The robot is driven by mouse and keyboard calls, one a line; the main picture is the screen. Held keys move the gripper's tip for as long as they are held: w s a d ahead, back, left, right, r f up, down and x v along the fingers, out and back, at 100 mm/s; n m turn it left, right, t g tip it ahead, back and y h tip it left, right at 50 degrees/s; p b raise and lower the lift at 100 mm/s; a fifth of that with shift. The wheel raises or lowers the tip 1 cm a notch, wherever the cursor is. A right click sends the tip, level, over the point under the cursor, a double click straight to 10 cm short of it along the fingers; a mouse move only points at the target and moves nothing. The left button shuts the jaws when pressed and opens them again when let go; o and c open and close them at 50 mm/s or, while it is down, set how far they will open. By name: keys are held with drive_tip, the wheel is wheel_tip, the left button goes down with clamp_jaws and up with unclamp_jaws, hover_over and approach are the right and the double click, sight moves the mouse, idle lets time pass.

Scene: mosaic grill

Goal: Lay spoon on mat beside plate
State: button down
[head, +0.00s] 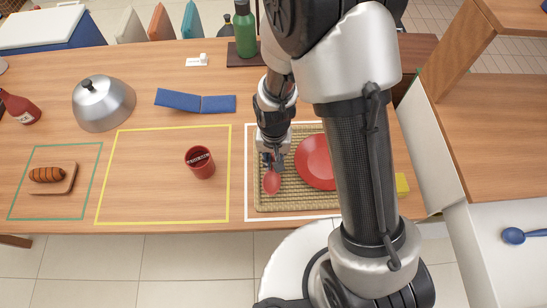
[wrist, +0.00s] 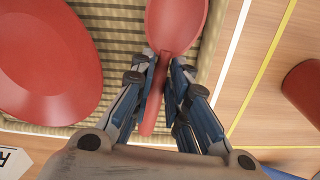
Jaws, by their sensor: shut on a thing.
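A red spoon (wrist: 175,25) is held between the fingers of my gripper (wrist: 160,75), with its bowl pointing away from the palm. In the head view the spoon (head: 271,183) is over the left part of the woven mat (head: 262,200), left of the red plate (head: 313,161). My gripper (head: 272,160) is shut on its handle. The plate also shows at the left of the wrist view (wrist: 45,60), apart from the spoon. I cannot tell whether the spoon touches the mat (wrist: 120,18). My arm hides the right part of the plate and mat.
A red cup (head: 200,162) stands in the yellow outline to the left. A metal dome (head: 104,104), a blue folded piece (head: 195,102) and a board with a sausage (head: 62,188) are further left. A green bottle (head: 245,35) stands behind. The yellow outline is mostly clear.

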drive_tip(key=shift+f, duration=0.2)
drive_tip(key=c, duration=1.5)
unclamp_jaws()
drive_tip(key=shift+o, duration=0.2)
drive_tip(key=shift+r, duration=0.1)
wheel_tip(320, 180, up, 12)
drive_tip(key=s+d+r+t, duration=0.1)
drive_tip(key=s+d+r, duration=0.2)
drive_tip(key=r, duration=0.3)
drive_tip(key=s+d+r+n+t, duration=0.1)
drive_tip(key=s+d+r+t, duration=0.1)
drive_tip(key=s+d+r, duration=0.2)
drive_tip(key=s+d+r+n+t, duration=0.1)
drive_tip(key=s+d+r, duration=0.3)
drive_tip(key=s+r, duration=0.2)
wheel_tip(320, 180, up, 3)
drive_tip(key=shift+s+f+t, duration=0.15)
drive_tip(key=shift+s+t, duration=0.1)
drive_tip(key=shift+t, duration=0.05)
